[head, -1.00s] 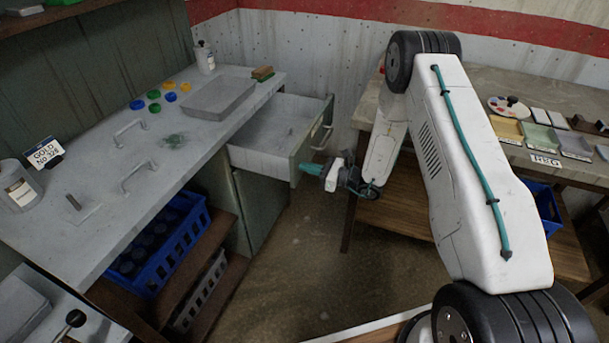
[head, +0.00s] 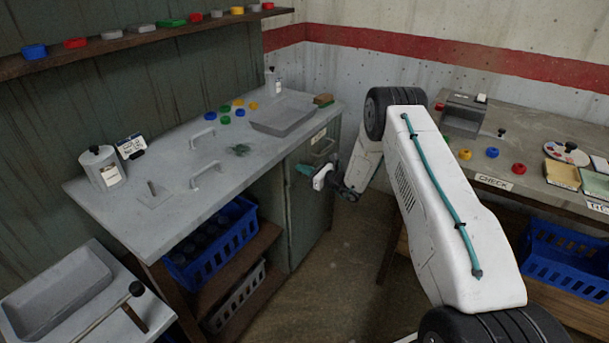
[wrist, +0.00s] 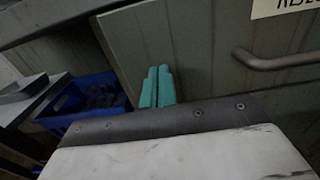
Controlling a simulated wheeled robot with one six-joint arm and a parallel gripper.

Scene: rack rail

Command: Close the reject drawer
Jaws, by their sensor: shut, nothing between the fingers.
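The reject drawer (head: 304,152) is in the right end of the grey-green bench, below the worktop. Its front looks flush with the cabinet and no open drawer interior shows. Its bar handle (wrist: 280,60) and part of a label (wrist: 285,7) show in the wrist view. My gripper (head: 302,169) is in front of the cabinet, at the lower left of the drawer handle. Its teal fingers (wrist: 157,86) are together, with nothing between them, pointing at the green front. I cannot tell whether they touch it.
The grey worktop (head: 150,182) holds a tray (head: 284,114), bench handles and small coloured caps. A blue crate (head: 213,246) sits on the shelf below. Another table (head: 470,160) stands on the right. The floor (head: 310,285) between them is clear.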

